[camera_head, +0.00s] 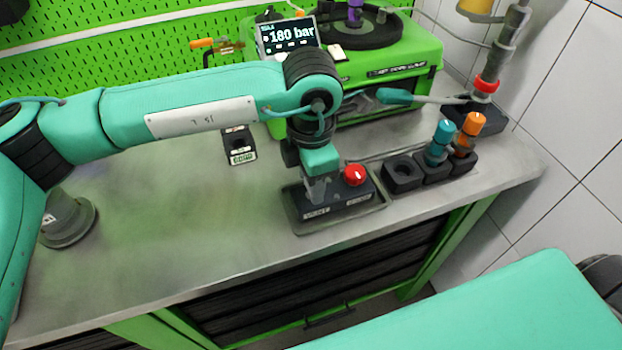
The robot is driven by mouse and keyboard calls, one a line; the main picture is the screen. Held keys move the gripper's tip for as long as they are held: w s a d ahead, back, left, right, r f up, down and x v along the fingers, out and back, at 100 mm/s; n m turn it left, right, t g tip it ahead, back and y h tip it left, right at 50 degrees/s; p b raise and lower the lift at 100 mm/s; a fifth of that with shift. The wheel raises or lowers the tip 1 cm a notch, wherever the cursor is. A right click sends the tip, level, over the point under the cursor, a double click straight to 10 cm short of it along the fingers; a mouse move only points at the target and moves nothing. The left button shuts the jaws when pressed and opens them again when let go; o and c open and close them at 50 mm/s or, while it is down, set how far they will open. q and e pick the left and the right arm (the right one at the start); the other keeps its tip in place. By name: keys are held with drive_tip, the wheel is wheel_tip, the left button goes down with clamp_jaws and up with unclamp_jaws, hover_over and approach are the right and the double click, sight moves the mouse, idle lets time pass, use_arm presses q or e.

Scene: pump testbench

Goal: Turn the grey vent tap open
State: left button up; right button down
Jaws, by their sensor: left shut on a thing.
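A dark valve block (346,207) with a "VENT" label at its left front sits in a shallow grey tray near the bench's front edge. The grey vent tap (318,190) stands at the left end of the block and is partly hidden by my gripper. My left gripper (317,178) reaches down from above and is shut on the grey tap. The tap's exact angle is hard to tell. A red round knob (355,174) stands on the same block, just right of the gripper. My right gripper is not in view.
A display (290,37) reads 180 bar beside the green pump bench (415,58). A teal-handled tool (395,96) lies behind the block. Black holders with teal (439,140) and orange (467,133) fittings stand to the right. The bench's left middle is mostly clear.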

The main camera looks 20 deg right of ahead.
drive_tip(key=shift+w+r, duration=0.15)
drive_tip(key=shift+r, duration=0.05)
use_arm(q)
drive_tip(key=o, duration=1)
drive_tip(key=shift+r, duration=0.1)
drive_tip(key=shift+r, duration=0.3)
wheel_tip(320, 180, up, 13)
drive_tip(key=shift+r+b, duration=0.1)
drive_tip(key=shift+b, duration=0.6)
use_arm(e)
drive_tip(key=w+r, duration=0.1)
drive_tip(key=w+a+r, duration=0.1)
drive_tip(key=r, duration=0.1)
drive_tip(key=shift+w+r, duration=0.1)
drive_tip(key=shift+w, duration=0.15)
